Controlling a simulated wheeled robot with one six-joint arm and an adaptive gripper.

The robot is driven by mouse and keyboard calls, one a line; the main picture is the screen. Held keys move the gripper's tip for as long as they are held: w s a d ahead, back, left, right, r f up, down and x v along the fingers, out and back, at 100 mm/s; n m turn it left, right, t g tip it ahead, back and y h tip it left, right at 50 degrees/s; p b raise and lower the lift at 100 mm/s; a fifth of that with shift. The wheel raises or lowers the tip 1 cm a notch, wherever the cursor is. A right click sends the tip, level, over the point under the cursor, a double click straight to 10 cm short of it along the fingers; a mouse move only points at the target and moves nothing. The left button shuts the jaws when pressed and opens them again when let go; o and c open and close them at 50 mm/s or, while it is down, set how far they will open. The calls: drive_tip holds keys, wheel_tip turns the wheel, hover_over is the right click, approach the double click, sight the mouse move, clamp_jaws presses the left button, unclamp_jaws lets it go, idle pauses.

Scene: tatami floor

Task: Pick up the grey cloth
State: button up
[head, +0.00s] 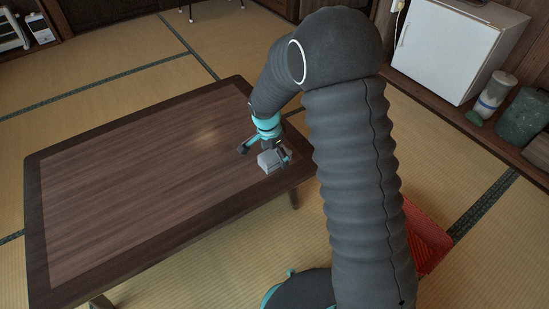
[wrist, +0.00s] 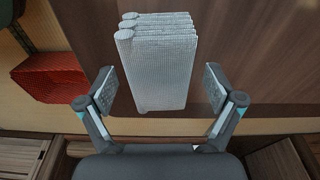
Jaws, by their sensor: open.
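The grey cloth (wrist: 158,62) is a folded, layered stack lying on the wooden table (head: 130,185), near the table's right corner. In the head view the cloth (head: 269,161) shows small, just below my gripper (head: 266,153). In the wrist view my gripper (wrist: 160,90) is open, with one finger on each side of the cloth's near end. Gaps show between the cloth and both fingers. Whether the fingertips touch the table I cannot tell.
A red crate (wrist: 48,78) stands on the tatami floor beside the table; it also shows in the head view (head: 425,238), partly behind my arm. A white cabinet (head: 445,50), a jar (head: 493,92) and a dark green container (head: 522,117) stand at the right. The rest of the tabletop is clear.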

drive_tip(key=c, duration=1.2)
drive_tip(key=shift+c, duration=0.2)
drive_tip(key=shift+r, duration=0.55)
drive_tip(key=r, duration=0.2)
drive_tip(key=d+r, duration=0.1)
drive_tip(key=shift+s+r+p, duration=0.3)
drive_tip(key=shift+r, duration=0.1)
drive_tip(key=s+d+r, duration=0.5)
drive_tip(key=d+r, duration=0.1)
drive_tip(key=d, duration=0.3)
drive_tip(key=shift+s, duration=0.35)
